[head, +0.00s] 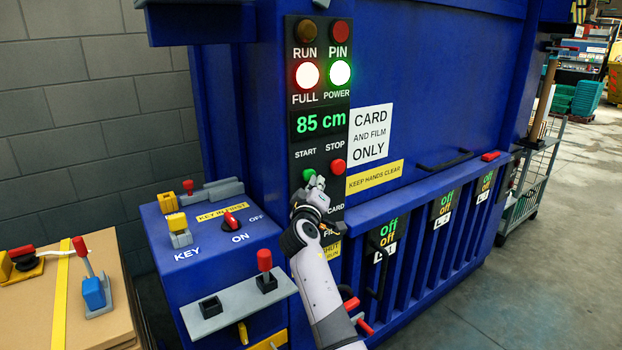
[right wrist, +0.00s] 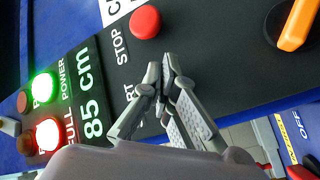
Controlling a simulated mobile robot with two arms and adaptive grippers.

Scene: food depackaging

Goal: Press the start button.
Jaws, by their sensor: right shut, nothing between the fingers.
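The green start button (head: 308,174) sits under the START label on the black control panel (head: 321,148), partly covered by my right gripper (head: 317,184). My right gripper is shut and empty, its fingertips at or just in front of the button's lower right edge; I cannot tell whether they touch it. In the right wrist view the closed fingers (right wrist: 162,72) point at the panel and cover part of the START label. The green button does not show there. The red stop button (head: 338,166) is just to the right; it also shows in the right wrist view (right wrist: 145,22). My left gripper is not in view.
The display (head: 320,122) reads 85 cm. The FULL lamp (head: 307,75) glows red-rimmed and the POWER lamp (head: 340,73) green-rimmed. A blue key box (head: 185,262) with a red switch (head: 232,220) stands at lower left. Cardboard (head: 110,305) lies at far left.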

